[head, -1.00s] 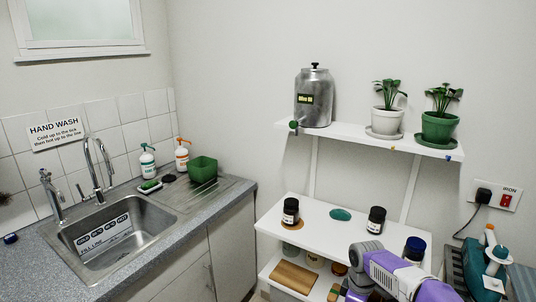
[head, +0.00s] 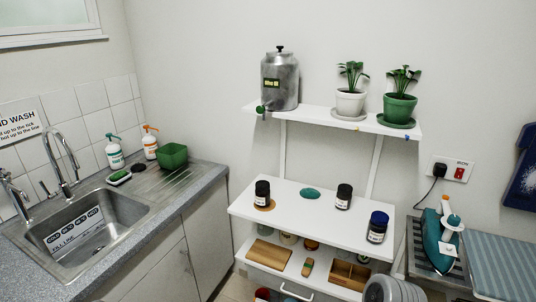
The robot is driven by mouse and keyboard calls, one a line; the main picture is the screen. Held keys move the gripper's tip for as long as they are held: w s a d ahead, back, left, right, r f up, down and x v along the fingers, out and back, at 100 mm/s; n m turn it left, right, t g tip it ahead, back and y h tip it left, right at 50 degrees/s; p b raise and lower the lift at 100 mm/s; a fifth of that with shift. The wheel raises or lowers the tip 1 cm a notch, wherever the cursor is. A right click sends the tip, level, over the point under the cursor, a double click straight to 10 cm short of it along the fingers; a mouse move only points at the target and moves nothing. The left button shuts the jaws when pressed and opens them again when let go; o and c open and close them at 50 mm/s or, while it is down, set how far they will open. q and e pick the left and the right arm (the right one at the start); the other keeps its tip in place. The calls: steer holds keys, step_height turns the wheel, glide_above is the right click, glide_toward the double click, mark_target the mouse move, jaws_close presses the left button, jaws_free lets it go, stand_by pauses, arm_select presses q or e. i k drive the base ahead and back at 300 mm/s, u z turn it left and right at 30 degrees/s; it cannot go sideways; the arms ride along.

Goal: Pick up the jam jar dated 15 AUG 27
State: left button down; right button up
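Three dark jars with white labels stand upright on the white middle shelf (head: 300,222). One black-lidded jar (head: 262,193) stands at the left on a brown round mat. Another black-lidded jar (head: 343,197) stands towards the back right. A blue-lidded jar (head: 377,228) stands near the front right. The label print is too small to read, so I cannot tell which is dated 15 AUG 27. Neither gripper shows. A grey ribbed part at the bottom edge, right of centre, looks like part of my arm.
A green disc (head: 310,193) lies between the back jars. Above are a metal dispenser (head: 280,80) and two potted plants. Below, a lower shelf holds a wooden block (head: 268,253) and a wooden box (head: 349,275). A teal iron (head: 438,240) stands right; a sink (head: 75,235) is left.

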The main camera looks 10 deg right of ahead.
mark_target(377, 226)
steer(key=k, duration=0.5)
steer(key=z, duration=0.65)
steer(key=i, duration=0.45)
steer(key=z, duration=1.2)
steer(key=i, duration=0.35)
steer(key=u, duration=0.7)
